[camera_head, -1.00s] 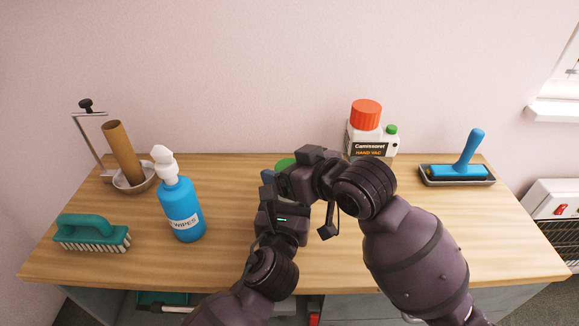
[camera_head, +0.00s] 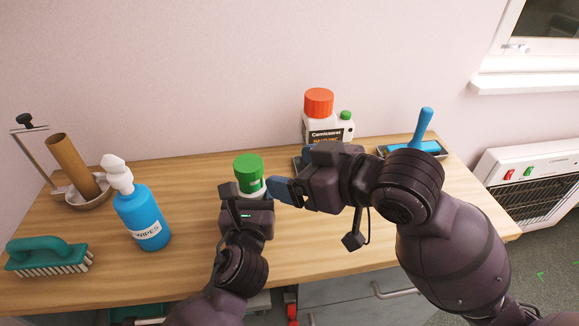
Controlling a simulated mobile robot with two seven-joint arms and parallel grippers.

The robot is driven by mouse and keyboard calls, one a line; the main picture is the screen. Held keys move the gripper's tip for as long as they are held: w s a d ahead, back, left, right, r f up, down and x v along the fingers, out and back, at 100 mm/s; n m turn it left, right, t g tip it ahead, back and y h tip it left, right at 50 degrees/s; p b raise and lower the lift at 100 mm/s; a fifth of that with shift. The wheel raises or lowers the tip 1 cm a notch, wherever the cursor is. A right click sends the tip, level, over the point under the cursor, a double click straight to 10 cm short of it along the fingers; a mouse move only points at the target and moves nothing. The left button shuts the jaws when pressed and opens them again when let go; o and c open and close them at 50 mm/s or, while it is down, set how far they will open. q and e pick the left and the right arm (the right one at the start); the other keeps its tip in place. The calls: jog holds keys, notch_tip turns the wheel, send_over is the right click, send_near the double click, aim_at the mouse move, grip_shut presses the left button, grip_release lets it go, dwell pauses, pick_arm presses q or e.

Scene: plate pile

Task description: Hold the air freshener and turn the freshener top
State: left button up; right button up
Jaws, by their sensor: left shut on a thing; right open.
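The air freshener (camera_head: 250,186) stands upright near the middle of the table, with a white body and a green top (camera_head: 247,167). My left gripper (camera_head: 246,192) is shut on its white body from the near side, and hides the lower part. My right gripper (camera_head: 283,182) is open, to the right of the freshener, with its blue fingers close to the body just below the green top. I cannot tell whether they touch it.
A blue wipes bottle (camera_head: 142,214), a green brush (camera_head: 48,255) and a cardboard tube on a holder (camera_head: 74,164) stand at left. A white bottle with orange cap (camera_head: 321,121) is behind. A blue-handled roller (camera_head: 421,129) lies in a tray at back right.

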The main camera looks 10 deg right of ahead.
pick_arm(q)
jog(key=o, duration=1.1)
